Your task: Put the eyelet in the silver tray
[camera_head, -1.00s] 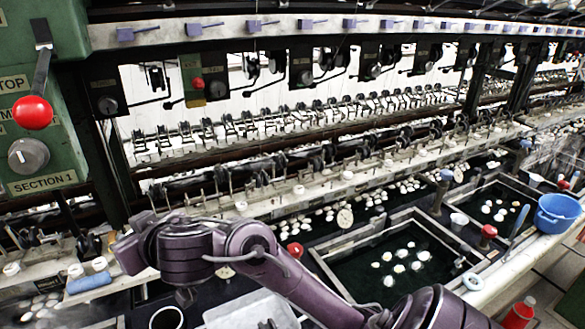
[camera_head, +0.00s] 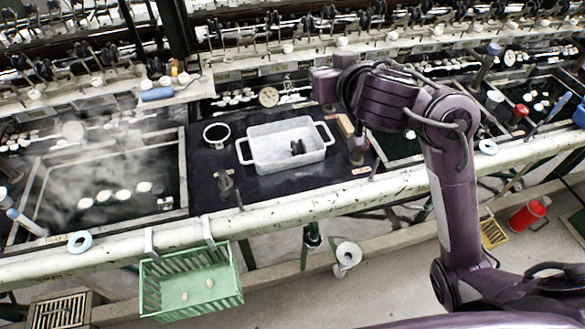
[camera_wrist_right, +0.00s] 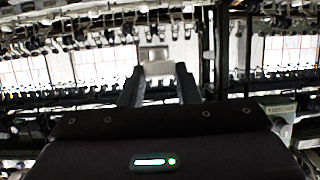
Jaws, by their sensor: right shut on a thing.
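My right arm comes in from the right in the head view, with its purple wrist (camera_head: 325,85) raised above and behind the tray. Its fingertips cannot be made out there. In the right wrist view the right gripper (camera_wrist_right: 158,72) is shut on a small pale piece, apparently the eyelet (camera_wrist_right: 157,67), held between the fingertips. The pale silver-grey tray (camera_head: 258,160) with two handles stands on the dark bench mat, below the wrist in the picture. My left gripper is not in view.
A green basket (camera_head: 190,285) hangs from the front rail (camera_head: 300,207).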

